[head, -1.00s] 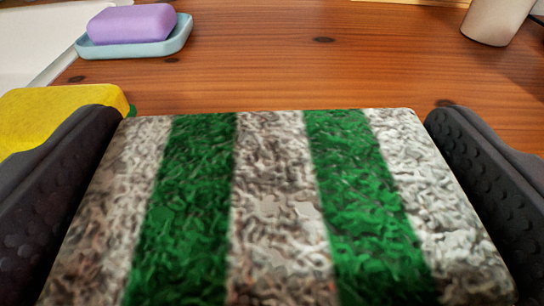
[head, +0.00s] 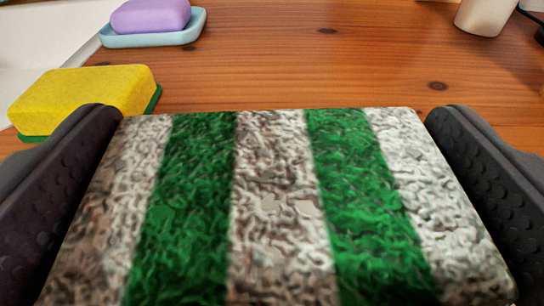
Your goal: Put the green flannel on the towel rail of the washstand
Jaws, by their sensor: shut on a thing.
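The green flannel (head: 270,210), with green and grey-white stripes and a rough looped texture, fills the lower middle of the head view. My gripper (head: 272,125) is shut on it, with one dark dimpled finger at its left side and one at its right side. The flannel looks like a flat folded block. Its near end runs out of the picture. No towel rail is in view. I cannot tell how high the flannel is above the wooden top.
A reddish wooden top (head: 300,70) lies beyond the flannel, mostly clear in the middle. A yellow sponge with a green underside (head: 85,98) is close by my left finger. A purple soap (head: 150,15) sits on a blue dish (head: 150,38) behind it. A beige cup-like object (head: 485,15) stands far right.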

